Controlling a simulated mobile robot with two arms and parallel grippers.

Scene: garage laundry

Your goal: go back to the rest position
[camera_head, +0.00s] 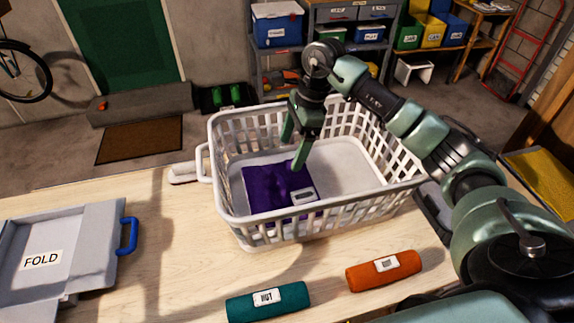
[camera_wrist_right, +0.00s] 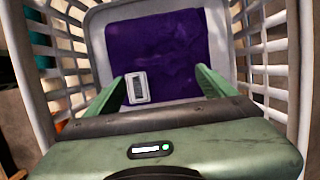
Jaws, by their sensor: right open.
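My right gripper (camera_head: 296,148) reaches down into the white laundry basket (camera_head: 270,230) on the wooden table. Its two green fingers are apart, with nothing held between them. A folded purple cloth (camera_head: 266,180) with a small pale label lies on the basket floor. In the right wrist view, the purple cloth (camera_wrist_right: 165,50) lies beyond the open fingers of the right gripper (camera_wrist_right: 168,84). I cannot tell whether a finger touches the cloth. My left gripper is not in view.
A teal roll (camera_head: 285,300) and an orange roll (camera_head: 360,276) lie in front of the basket. A grey folding board (camera_head: 85,245) marked FOLD, with a blue handle, is at the left. Basket walls surround the right gripper. Shelves with bins (camera_head: 276,30) stand behind the table.

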